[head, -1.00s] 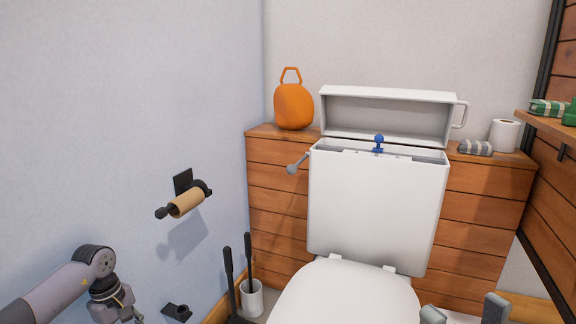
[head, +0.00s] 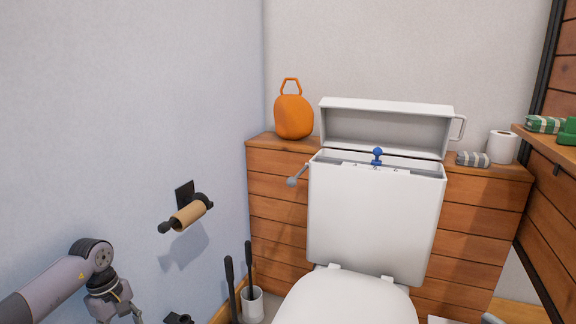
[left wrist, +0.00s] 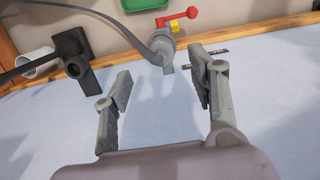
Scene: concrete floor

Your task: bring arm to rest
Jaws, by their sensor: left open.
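My left arm comes in at the lower left of the head view, beside the blue-grey wall. Its gripper (head: 136,317) is partly cut off by the bottom edge. In the left wrist view the two fingers of the left gripper (left wrist: 160,78) stand wide apart with nothing between them. Beyond them are the pale wall and a grey valve (left wrist: 163,45) with a red handle.
A toilet (head: 375,220) stands ahead with its tank lid raised. An orange container (head: 294,117) and a paper roll (head: 502,147) sit on the wooden ledge (head: 262,142). A holder with an empty roll (head: 188,215) juts from the left wall. A brush pot (head: 252,304) stands below.

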